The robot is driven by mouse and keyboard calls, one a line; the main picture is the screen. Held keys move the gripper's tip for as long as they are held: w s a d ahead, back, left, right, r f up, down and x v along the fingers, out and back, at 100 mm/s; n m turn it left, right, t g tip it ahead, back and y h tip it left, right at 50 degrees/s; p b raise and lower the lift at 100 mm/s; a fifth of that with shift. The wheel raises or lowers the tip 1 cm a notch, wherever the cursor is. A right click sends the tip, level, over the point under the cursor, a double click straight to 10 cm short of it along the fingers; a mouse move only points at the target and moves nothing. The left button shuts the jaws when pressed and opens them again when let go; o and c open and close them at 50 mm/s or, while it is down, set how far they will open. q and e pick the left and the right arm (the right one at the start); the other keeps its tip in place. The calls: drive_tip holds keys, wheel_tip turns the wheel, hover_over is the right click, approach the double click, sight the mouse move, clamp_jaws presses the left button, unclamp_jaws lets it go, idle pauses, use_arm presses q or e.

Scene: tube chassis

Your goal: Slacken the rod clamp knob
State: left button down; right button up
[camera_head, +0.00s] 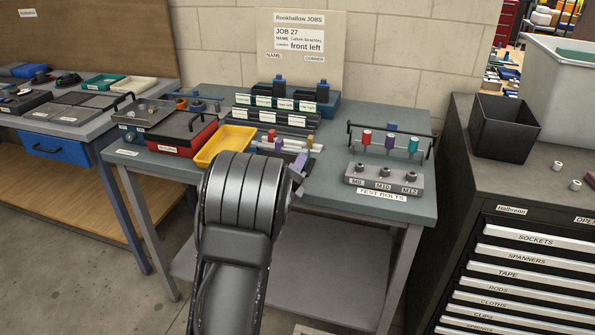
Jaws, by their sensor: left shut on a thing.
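My left arm rises from the bottom middle, and its dark rounded link hides most of my left gripper (297,175). Only a small grey part of the gripper shows at the link's right side. It is shut on a small purple piece (301,160) at the front middle of the grey-green table. I cannot tell if this piece is the rod clamp knob. Behind it lie pale rods (290,144) with small red and purple parts. To the right, a dark rod frame (391,130) carries red, purple and teal pieces. My right gripper is not in view.
A yellow tray (224,146) and a red box (181,134) stand left of the arm. A grey test-bolt block (384,178) sits at the table's (335,200) front right. A black bin (504,127) stands on the drawer cabinet at the right. A job board (300,50) stands behind.

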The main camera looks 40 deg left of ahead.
use_arm(q)
drive_tip(key=n+b, duration=0.1)
drive_tip(key=n, duration=0.1)
drive_tip(key=n+b, duration=0.1)
drive_tip(key=shift+f+n+b, duration=0.2)
drive_tip(key=shift+n+b, duration=0.1)
drive_tip(key=shift+n, duration=0.1)
drive_tip(key=n+b, duration=0.2)
drive_tip(key=shift+a+n, duration=0.1)
drive_tip(key=shift+n, duration=0.2)
drive_tip(key=n+b, duration=0.4)
drive_tip(key=shift+r+n+b, duration=0.2)
drive_tip(key=shift+n+b, duration=0.7)
drive_tip(key=shift+n, duration=0.1)
drive_tip(key=c, duration=1.3)
unclamp_jaws()
drive_tip(key=shift+o, duration=0.2)
drive_tip(key=v, duration=0.7)
drive_tip(key=shift+s+d, duration=0.25)
drive_tip(key=shift+s, duration=0.1)
